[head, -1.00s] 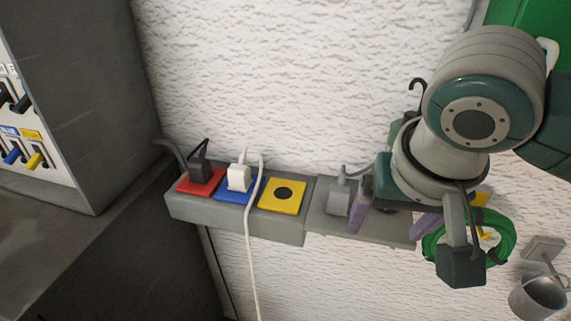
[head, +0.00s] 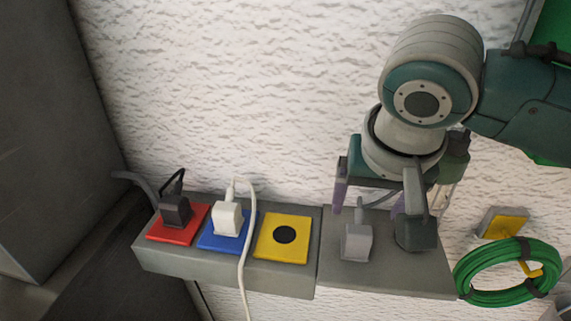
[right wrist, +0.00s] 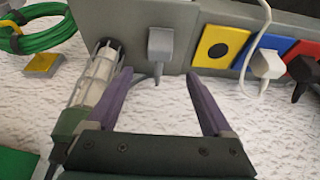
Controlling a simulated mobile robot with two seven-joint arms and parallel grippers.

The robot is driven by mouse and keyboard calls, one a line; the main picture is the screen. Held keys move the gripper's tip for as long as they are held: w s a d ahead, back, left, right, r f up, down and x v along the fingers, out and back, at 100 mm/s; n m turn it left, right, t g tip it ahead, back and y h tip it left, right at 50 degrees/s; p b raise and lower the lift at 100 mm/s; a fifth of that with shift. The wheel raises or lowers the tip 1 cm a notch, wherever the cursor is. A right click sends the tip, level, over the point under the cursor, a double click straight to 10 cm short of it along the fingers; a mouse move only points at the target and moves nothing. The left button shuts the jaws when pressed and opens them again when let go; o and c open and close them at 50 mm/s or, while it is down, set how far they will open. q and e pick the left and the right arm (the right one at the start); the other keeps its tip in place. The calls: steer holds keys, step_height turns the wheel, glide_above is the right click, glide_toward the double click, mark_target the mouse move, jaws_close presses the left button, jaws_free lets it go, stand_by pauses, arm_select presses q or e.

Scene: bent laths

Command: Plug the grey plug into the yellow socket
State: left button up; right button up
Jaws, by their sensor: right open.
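The grey plug (head: 356,242) stands on the grey shelf part right of the socket strip, with a grey cable leading off its back; it also shows in the right wrist view (right wrist: 160,45). The yellow socket (head: 283,237) is an empty plate with a dark round hole, left of the plug, and shows in the right wrist view (right wrist: 222,44). My right gripper (right wrist: 158,78) is open, its purple fingers spread on either side of the plug's cable, short of the plug body. In the head view my right arm hides part of the gripper. My left gripper is not in view.
A black plug (head: 175,210) sits in the red socket (head: 165,236), and a white plug (head: 227,218) in the blue socket (head: 212,242); its white cable hangs beside the yellow socket. A caged lamp (right wrist: 97,72) is close left of my fingers. A green cable coil (head: 462,275) hangs at right.

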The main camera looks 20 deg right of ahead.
mark_target(360, 231)
steer(key=shift+x, duration=2.15)
steer(key=x, duration=0.4)
steer(key=shift+s+a+f+b, duration=0.15)
steer(key=shift+s+f+b, duration=0.2)
steer(key=shift+f, duration=0.05)
steer(key=shift+w+f, duration=0.15)
steer(key=shift+f, duration=0.2)
steer(key=shift+c, duration=0.2)
steer(key=c, duration=1.3)
